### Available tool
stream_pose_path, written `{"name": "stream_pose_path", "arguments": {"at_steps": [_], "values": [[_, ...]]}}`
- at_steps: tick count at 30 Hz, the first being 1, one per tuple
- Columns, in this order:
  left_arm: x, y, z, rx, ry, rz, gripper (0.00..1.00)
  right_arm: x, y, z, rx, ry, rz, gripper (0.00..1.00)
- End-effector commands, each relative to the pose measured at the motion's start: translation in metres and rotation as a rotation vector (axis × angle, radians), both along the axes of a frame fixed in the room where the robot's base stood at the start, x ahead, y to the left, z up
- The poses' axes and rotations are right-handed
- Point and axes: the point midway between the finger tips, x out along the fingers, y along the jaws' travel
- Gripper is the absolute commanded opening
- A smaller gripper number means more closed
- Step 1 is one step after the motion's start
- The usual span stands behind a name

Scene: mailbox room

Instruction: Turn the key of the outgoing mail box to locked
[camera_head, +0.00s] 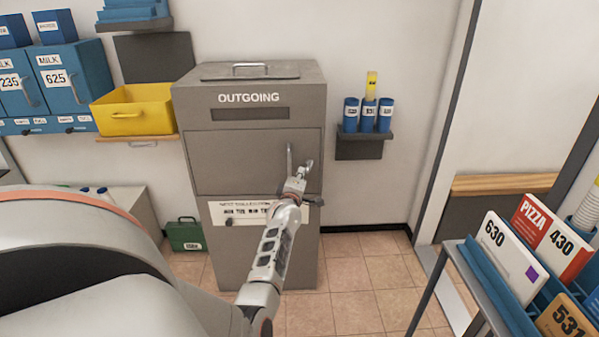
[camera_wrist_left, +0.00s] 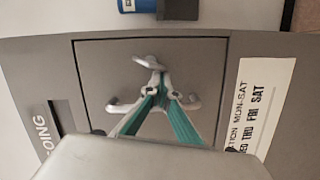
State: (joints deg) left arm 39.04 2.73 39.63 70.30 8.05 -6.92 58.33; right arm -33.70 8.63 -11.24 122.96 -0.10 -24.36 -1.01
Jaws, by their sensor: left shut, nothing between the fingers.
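The grey outgoing mail box (camera_head: 228,150) stands against the wall, with OUTGOING lettering above its slot. Its square door (camera_wrist_left: 95,70) faces my left wrist camera. A pale vertical handle (camera_head: 289,158) is on the door; its ends show on both sides of my fingers in the wrist view (camera_wrist_left: 193,103). A small pale grey key (camera_wrist_left: 148,60) appears just beyond my fingertips; whether they touch it I cannot tell. My left gripper (camera_head: 300,177) is in front of the door, beside the handle, its green-padded fingers (camera_wrist_left: 157,90) shut and empty. My right gripper is out of view.
A blue-tube shelf (camera_head: 360,138) is on the wall to the right. A yellow bin (camera_head: 132,112) is at the left, with a green box (camera_head: 185,235) on the floor. A rack (camera_head: 485,275) of numbered parcels stands front right. Tiled floor is clear between the rack and mail box.

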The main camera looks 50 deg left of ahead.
Motion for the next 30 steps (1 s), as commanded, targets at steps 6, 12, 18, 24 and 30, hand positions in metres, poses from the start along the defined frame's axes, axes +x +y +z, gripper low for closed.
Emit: {"name": "stream_pose_path", "arguments": {"at_steps": [6,12,18,24,30], "values": [[0.0020,-0.0017,-0.0045,-0.087,-0.101,-0.002,0.00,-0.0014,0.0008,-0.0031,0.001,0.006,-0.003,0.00],[0.0032,-0.0032,-0.0069,-0.135,-0.158,-0.002,0.00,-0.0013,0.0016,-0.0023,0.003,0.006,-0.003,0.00],[0.0036,-0.0033,-0.0080,-0.161,-0.189,-0.002,0.00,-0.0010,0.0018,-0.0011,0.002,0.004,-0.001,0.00],[0.0038,-0.0035,-0.0077,-0.168,-0.198,-0.001,0.00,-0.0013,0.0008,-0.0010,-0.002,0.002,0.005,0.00],[0.0039,-0.0035,-0.0076,-0.168,-0.197,-0.002,0.00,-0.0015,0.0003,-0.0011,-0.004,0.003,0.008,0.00]]}}
